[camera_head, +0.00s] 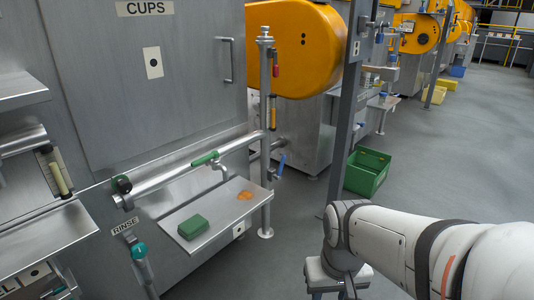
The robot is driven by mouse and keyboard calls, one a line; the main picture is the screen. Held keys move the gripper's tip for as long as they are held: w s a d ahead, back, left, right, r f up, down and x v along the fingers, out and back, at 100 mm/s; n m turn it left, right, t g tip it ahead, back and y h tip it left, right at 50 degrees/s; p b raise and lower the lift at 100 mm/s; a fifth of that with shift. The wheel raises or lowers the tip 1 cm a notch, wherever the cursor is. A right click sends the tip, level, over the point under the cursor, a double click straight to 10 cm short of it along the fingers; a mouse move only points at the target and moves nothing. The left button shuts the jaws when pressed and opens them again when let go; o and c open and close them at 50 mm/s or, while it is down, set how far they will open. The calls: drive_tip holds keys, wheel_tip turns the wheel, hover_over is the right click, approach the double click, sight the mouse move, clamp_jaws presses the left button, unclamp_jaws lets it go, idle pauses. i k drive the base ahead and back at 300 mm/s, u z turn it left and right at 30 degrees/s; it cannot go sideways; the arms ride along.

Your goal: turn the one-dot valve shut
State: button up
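Several valve handles show on the pipework. A green lever (205,158) lies roughly along the sloping steel pipe (165,177). A blue lever (281,164) hangs tilted by the upright pipe. A red handle (276,69) and an orange one (273,117) stand upright higher on that pipe. A white plate with one dot (239,230) sits below the shelf, and another one-dot plate (153,62) is on the cabinet door. I cannot tell which valve is the one-dot valve. My gripper (335,292) is at the bottom edge, right of and apart from the valves; its fingertips are cut off.
A steel shelf (225,217) holds a green block (193,227) and an orange piece (245,195). A grey post (345,120) stands between the pipework and a green crate (367,172). A teal-topped hose nozzle (139,252) hangs under the RINSE label. Open floor lies at the right.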

sight(278, 177)
drive_tip(key=z, duration=0.35)
drive_tip(key=i, duration=1.75)
drive_tip(key=u, duration=0.65)
